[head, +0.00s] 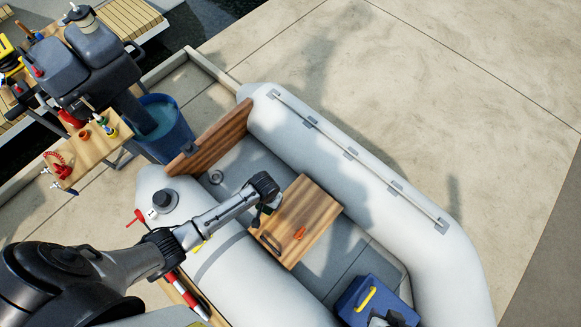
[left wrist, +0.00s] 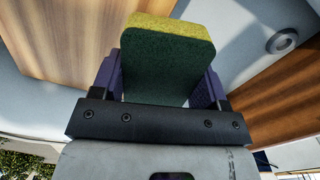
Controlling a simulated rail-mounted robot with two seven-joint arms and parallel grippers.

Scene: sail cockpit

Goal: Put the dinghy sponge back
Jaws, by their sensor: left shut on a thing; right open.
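The dinghy sponge (left wrist: 167,62), a block with a yellow layer and a dark green layer, is clamped between the purple finger pads of my left gripper (left wrist: 163,85). In the head view my left gripper (head: 264,212) is over the left edge of the wooden locker top (head: 312,212) inside the dinghy. There the sponge is mostly hidden by the wrist and shows only as a dark green patch. My right gripper (head: 390,319) is open and empty at the bottom edge, by the blue box, partly cut off.
The blue box (head: 362,298) with a yellow handle stands on the dinghy floor. An orange item (head: 299,234) and a dark handle (head: 270,243) are on the locker top. The wooden transom (head: 215,140) rises behind, near a floor ring (head: 216,177). Grey tubes (head: 340,150) border the cockpit.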

